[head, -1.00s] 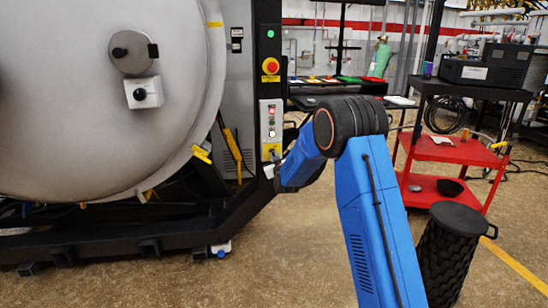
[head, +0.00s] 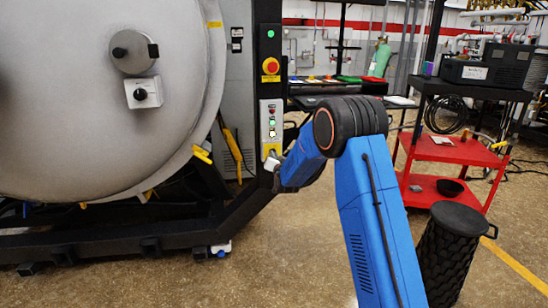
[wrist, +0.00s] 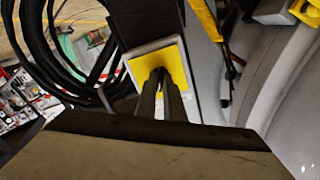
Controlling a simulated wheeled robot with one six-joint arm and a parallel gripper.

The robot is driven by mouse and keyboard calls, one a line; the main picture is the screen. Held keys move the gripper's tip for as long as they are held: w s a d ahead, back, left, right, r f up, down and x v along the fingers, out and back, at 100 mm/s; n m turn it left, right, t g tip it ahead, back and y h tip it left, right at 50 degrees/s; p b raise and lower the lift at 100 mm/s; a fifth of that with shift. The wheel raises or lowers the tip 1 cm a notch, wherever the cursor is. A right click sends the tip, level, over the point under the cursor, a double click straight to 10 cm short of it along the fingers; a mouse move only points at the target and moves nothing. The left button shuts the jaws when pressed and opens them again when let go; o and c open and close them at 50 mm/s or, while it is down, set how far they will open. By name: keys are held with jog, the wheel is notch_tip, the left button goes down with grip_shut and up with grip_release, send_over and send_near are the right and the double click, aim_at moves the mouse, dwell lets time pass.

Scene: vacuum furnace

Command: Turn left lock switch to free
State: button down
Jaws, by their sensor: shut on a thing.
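A yellow switch plate (head: 271,151) sits at the bottom of the grey control panel (head: 271,122) on the furnace's black frame post. It also shows in the wrist view, a yellow plate (wrist: 157,67) on a light backing. My gripper (wrist: 163,78) is at the plate, its two narrow fingers close together on the small dark lock switch at the plate's middle. The fingers hide most of the switch, so I cannot tell its setting. In the head view my blue arm hides part of the gripper (head: 276,160).
The large round grey furnace door (head: 90,100) stands left of the panel. A red emergency button (head: 271,66) is above it. A red cart (head: 450,152) and a black textured bin (head: 447,255) stand at right. Black cables (wrist: 75,60) hang left in the wrist view.

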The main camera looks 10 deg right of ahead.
jog(key=shift+m, duration=0.4)
jog(key=c, duration=1.9)
grip_release()
jog(key=shift+o, duration=0.2)
jog(key=s, duration=1.7)
jog(key=shift+s, duration=0.2)
